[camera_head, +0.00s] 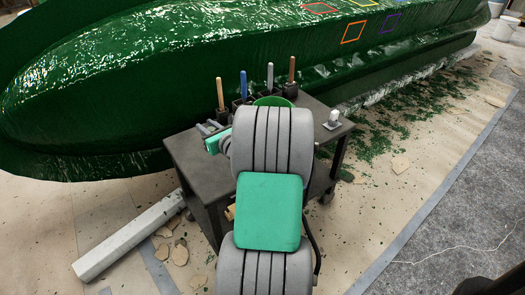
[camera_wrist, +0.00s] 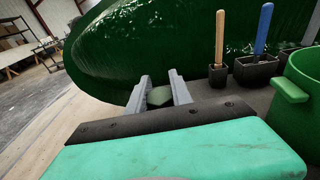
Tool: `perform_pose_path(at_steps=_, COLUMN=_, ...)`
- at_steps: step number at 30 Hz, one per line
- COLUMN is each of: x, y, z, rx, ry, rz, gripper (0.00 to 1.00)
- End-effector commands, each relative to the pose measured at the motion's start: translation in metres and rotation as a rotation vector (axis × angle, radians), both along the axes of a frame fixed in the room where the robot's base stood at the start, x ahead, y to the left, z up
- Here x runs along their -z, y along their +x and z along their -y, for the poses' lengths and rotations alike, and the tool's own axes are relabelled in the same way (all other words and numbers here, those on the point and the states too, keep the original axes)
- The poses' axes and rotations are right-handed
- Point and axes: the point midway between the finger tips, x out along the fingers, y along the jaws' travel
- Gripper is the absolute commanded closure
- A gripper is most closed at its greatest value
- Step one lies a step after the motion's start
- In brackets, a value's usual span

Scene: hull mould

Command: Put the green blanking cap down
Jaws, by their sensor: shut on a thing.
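My gripper (camera_wrist: 159,90) shows in the wrist view with its two grey fingers closed on a small, dull green piece, the green blanking cap (camera_wrist: 158,97). The cap sits between the fingertips, and the fingers hide part of it. In the head view my gripper (camera_head: 207,127) is at the left edge of the dark cart top (camera_head: 185,150), largely covered by my arm. I cannot make out the cap in the head view. Whether the cap touches any surface beneath it cannot be told.
Handled tools stand in dark holders (camera_wrist: 257,69) along the cart's back edge. A green bucket (camera_wrist: 296,95) stands on the cart, right of my gripper. The large green hull (camera_head: 110,85) rises close behind. A pale beam (camera_head: 125,238) lies on the floor at left.

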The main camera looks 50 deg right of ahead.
Motion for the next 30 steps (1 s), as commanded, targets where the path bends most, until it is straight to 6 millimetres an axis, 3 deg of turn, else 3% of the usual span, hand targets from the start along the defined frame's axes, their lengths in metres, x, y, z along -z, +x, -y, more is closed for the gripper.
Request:
perform_pose_path(at_steps=1, x=0.019, y=-0.004, z=0.016, rx=0.026, ry=-0.002, rz=-0.004, gripper=1.0)
perform_pose_path(at_steps=5, x=0.027, y=-0.009, z=0.035, rx=0.06, ry=0.002, rz=-0.01, gripper=1.0)
perform_pose_path(at_steps=21, x=0.123, y=-0.01, z=0.035, rx=0.061, ry=0.005, rz=-0.01, gripper=1.0)
perform_pose_path(at_steps=30, x=0.122, y=-0.01, z=0.035, rx=0.061, ry=0.003, rz=-0.01, gripper=1.0)
